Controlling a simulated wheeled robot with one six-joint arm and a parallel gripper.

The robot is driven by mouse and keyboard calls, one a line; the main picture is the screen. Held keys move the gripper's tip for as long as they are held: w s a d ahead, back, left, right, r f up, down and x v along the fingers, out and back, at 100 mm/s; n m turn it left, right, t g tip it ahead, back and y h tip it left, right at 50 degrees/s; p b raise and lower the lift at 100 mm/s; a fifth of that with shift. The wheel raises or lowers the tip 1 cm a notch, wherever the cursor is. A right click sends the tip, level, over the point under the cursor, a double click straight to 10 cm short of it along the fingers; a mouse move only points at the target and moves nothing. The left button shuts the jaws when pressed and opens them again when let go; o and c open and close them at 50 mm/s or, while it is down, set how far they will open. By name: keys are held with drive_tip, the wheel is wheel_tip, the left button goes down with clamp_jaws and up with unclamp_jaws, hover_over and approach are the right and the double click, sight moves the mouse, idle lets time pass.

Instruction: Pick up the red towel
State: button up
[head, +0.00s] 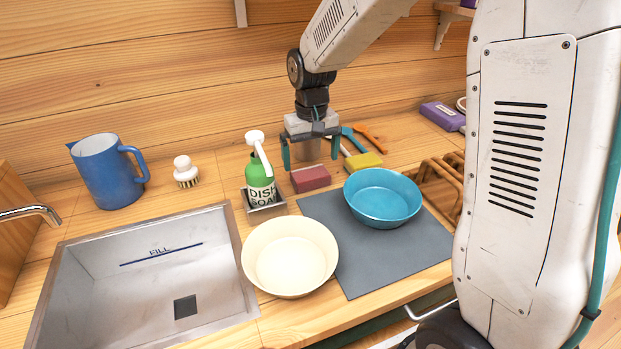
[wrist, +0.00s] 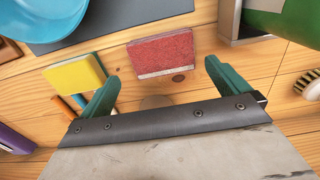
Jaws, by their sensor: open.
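The red towel (head: 310,179) is a small folded block lying flat on the wooden counter, between the soap bottle and the yellow block. In the wrist view the red towel (wrist: 161,52) lies just beyond my fingertips, roughly centred between them. My gripper (head: 311,161) is open and empty, pointing down, above and a little behind the towel. Its two green fingers also show in the wrist view, with the gripper (wrist: 163,74) apart from the towel. The towel is fully in sight in the wrist view.
A green soap bottle (head: 260,183) stands left of the towel, and a yellow folded block (head: 363,161) lies right. A blue bowl (head: 382,196) rests on a grey mat (head: 365,262) in front. A cream bowl (head: 290,258) and sink (head: 150,275) are nearer left.

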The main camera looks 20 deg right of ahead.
sight(310, 173)
drive_tip(key=f, duration=0.5)
drive_tip(key=shift+s+a+f, duration=0.15)
drive_tip(key=shift+s+a, duration=0.1)
drive_tip(key=c, duration=0.9)
wheel_tip(310, 173, up, 10)
drive_tip(key=shift+r, duration=0.1)
drive_tip(key=shift+o, duration=0.9)
drive_tip(key=shift+c, duration=0.5)
